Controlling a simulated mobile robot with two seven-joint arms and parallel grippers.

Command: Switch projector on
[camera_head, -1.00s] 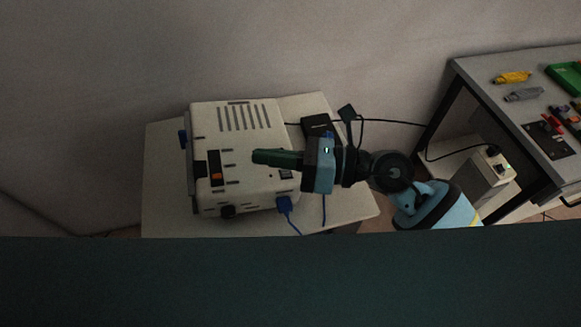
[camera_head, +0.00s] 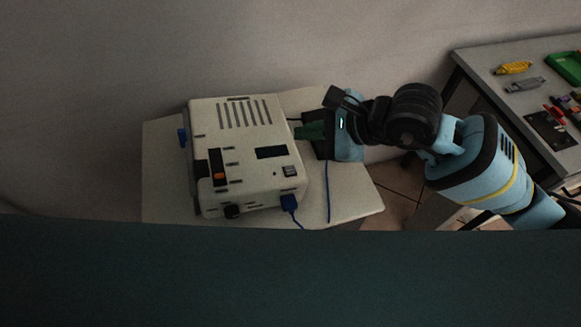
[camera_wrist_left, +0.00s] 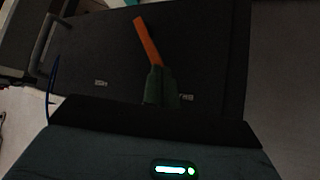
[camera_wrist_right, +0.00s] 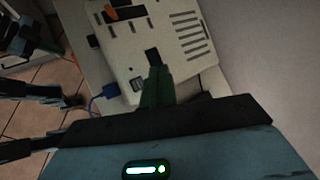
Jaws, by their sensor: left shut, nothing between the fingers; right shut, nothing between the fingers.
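The projector (camera_head: 240,185), a white box with vent slots, sits on a small pale table. Its top has an orange-and-black slider (camera_head: 218,175), a dark panel (camera_head: 271,153) and a small dark switch (camera_head: 290,171). In the right wrist view, the shut fingers (camera_wrist_right: 154,70) overlap the projector (camera_wrist_right: 180,40). My left gripper (camera_wrist_left: 160,72) is shut and empty in the left wrist view, away from the projector.
The small table (camera_head: 165,205) has free room left of the projector. A grey workbench (camera_head: 490,65) with small parts stands at the right. An orange strip (camera_wrist_left: 147,40) shows beyond my left fingers. A dark band crosses the bottom of the head view.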

